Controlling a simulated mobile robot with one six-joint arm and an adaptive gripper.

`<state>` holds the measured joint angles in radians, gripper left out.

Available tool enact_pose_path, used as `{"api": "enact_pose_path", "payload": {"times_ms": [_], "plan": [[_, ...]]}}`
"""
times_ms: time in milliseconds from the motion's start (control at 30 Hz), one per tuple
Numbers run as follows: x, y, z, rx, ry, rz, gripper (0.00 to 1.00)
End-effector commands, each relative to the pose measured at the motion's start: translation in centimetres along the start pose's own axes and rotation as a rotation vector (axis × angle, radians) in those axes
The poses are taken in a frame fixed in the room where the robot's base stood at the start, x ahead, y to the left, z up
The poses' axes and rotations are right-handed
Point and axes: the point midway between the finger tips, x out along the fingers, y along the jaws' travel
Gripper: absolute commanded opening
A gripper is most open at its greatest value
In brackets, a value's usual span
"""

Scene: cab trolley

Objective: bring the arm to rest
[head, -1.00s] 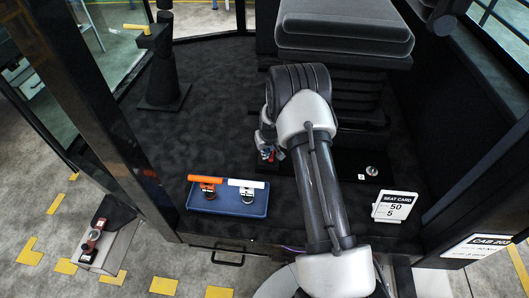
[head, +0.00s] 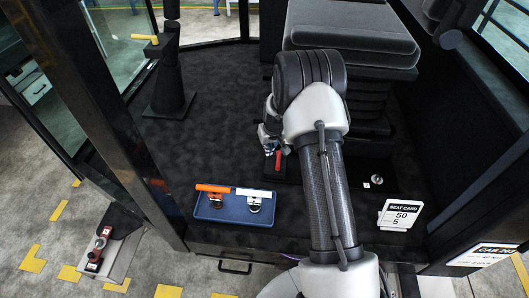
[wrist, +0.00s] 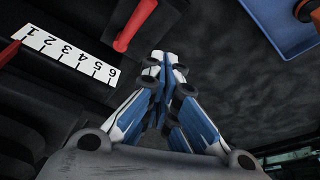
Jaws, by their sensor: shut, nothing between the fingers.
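My arm reaches forward over the cab floor, bent at the elbow, with my gripper (head: 270,143) hanging low in front of the seat. In the wrist view my gripper (wrist: 164,60) has its blue and white fingers together, with nothing between them. A red lever (head: 278,160) stands just beside and below the gripper in the head view. It also shows in the wrist view (wrist: 132,27), to the left of the fingertips and apart from them. A white scale strip (wrist: 68,54) numbered 1 to 6 lies beside the lever. My forearm hides part of the seat base.
A blue tray (head: 234,219) holds orange-handled and white-handled items at the floor's front edge. The black seat (head: 350,35) is behind my arm. A seat card (head: 400,214) stands right. A black post with a yellow handle (head: 146,37) stands left. Dark floor between is clear.

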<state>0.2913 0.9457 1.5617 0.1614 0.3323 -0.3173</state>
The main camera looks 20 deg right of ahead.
Motion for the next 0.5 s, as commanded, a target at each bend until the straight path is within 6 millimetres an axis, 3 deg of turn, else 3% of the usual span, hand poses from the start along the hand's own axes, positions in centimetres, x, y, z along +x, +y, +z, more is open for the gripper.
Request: {"api": "enact_pose_path", "payload": {"times_ms": [133, 500], "plan": [[-1.02, 0.36, -0.19, 0.001, 0.001, 0.000, 0.00], [-1.07, 0.39, -0.18, 0.001, 0.000, 0.000, 0.00]]}}
